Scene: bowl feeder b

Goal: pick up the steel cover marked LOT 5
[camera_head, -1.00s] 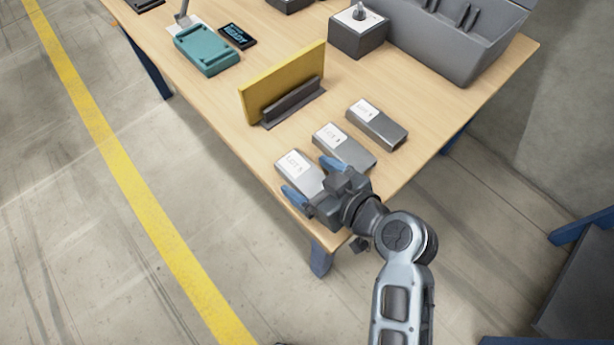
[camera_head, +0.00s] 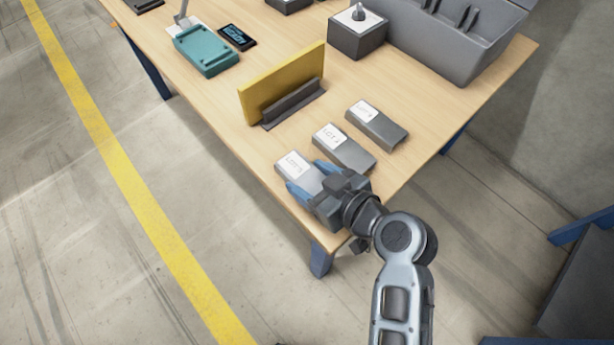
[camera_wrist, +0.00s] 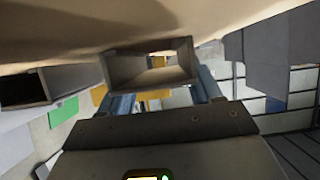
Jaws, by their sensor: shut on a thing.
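Three grey steel covers with white labels lie in a row near the table's front corner in the head view. The leftmost cover (camera_head: 300,170) has a label that appears to read LOT 5. My gripper (camera_head: 305,178) is shut on it, with one blue finger along each side of its near end. In the wrist view this cover (camera_wrist: 113,72) shows its hollow open end between the fingers (camera_wrist: 162,88). It still appears to rest on the table. The middle cover (camera_head: 352,154) lies close by on the right; its number is too blurred to read.
The third cover (camera_head: 380,127) lies farther right. A yellow plate (camera_head: 282,82) stands in a dark holder (camera_head: 292,103) behind the covers. A teal case (camera_head: 206,51), a grey block with a knob (camera_head: 357,38) and a large grey bin (camera_head: 450,45) stand farther back on the table (camera_head: 225,110).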

